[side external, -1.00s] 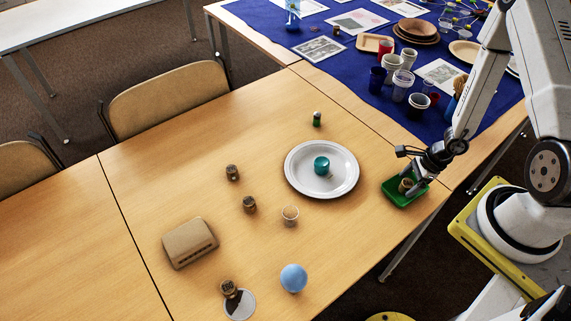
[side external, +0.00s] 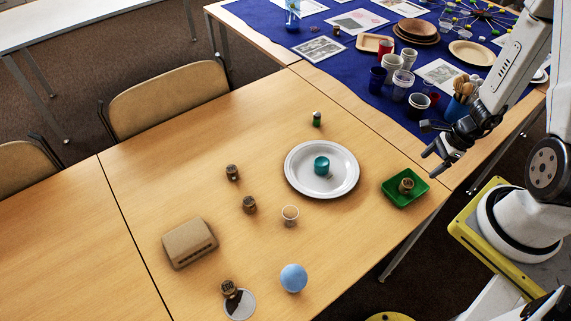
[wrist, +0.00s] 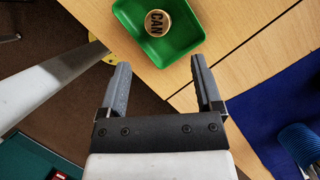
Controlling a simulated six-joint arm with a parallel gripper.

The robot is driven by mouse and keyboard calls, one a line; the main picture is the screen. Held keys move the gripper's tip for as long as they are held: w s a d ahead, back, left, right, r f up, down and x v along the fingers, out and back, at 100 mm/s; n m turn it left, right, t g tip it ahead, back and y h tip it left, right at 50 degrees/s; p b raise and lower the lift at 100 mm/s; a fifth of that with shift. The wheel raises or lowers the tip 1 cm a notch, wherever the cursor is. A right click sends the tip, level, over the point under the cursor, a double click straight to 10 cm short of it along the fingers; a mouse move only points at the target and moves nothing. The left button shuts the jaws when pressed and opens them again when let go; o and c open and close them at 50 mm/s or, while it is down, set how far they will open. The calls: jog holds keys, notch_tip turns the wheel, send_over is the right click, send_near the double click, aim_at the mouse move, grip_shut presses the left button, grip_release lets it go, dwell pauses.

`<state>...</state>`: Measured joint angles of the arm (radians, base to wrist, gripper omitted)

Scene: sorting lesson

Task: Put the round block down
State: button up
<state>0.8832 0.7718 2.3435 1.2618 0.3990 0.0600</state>
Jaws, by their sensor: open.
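A round wooden block (side external: 406,186) with dark lettering stands in the green tray (side external: 391,195) near the table's right edge. In the wrist view the block (wrist: 157,22) shows its top, marked "CAN", and sits inside the green tray (wrist: 185,45) toward its upper part. My gripper (side external: 437,164) is open and empty, raised up and to the right of the tray. In the wrist view my gripper's two fingers (wrist: 158,78) are spread apart, with the tray and block beyond their tips. Nothing touches the block but the tray.
A white plate (side external: 300,183) holds a teal cylinder (side external: 321,166). Cups crowd the blue cloth (side external: 345,66) behind.

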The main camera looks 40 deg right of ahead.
jog(key=shift+v, duration=1.15)
jog(key=w+a+r+n+h, duration=0.1)
jog(key=w+a+r+n, duration=0.2)
jog(key=a+r+n, duration=0.4)
jog(key=w+a+r+n+h, duration=0.2)
jog(key=a+r+n, duration=0.6)
jog(key=n, duration=1)
jog(key=shift+w+a+h, duration=0.3)
jog(key=shift+w+a, duration=0.6)
jog(key=shift+w, duration=0.1)
